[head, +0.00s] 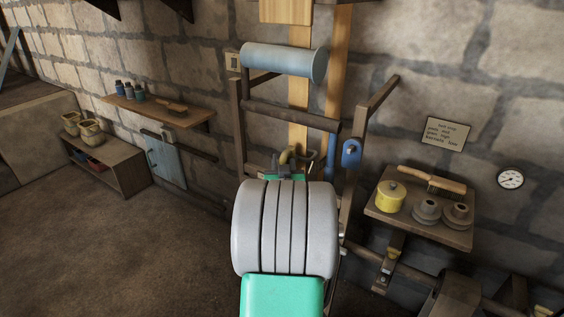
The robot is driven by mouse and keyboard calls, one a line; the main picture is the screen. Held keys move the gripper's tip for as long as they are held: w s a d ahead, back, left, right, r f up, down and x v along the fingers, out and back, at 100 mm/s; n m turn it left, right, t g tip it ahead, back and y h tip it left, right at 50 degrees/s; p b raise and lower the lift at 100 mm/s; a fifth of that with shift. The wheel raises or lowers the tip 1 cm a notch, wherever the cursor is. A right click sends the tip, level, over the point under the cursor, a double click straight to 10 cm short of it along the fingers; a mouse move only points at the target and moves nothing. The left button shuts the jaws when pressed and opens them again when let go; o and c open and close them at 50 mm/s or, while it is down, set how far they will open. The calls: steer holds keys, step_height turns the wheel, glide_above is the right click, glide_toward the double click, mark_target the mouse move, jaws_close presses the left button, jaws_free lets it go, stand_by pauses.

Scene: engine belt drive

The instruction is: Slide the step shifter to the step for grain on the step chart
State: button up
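The step chart (446,132) is a small pale card on the stone wall at the right. Its print is tiny; the grain line seems to read "high". I cannot tell for sure which part is the step shifter. A blue piece with a rounded top (351,153) sits at the right post of the dark wooden frame and may be it. My gripper (294,156) is at the lower middle of the frame, mostly hidden behind my own arm. A brownish curved part shows beside it; I cannot tell whether they touch or whether the fingers are open.
A gauge (510,179) is on the wall. Floor at left is clear.

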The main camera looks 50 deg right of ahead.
steer(key=shift+o, duration=0.4)
steer(key=shift+s+a, duration=0.25)
steer(key=shift+a, duration=0.1)
steer(key=b+v, duration=0.1)
steer(key=v, duration=0.6)
steer(key=shift+b, duration=0.4)
steer(key=shift+d+f, duration=0.1)
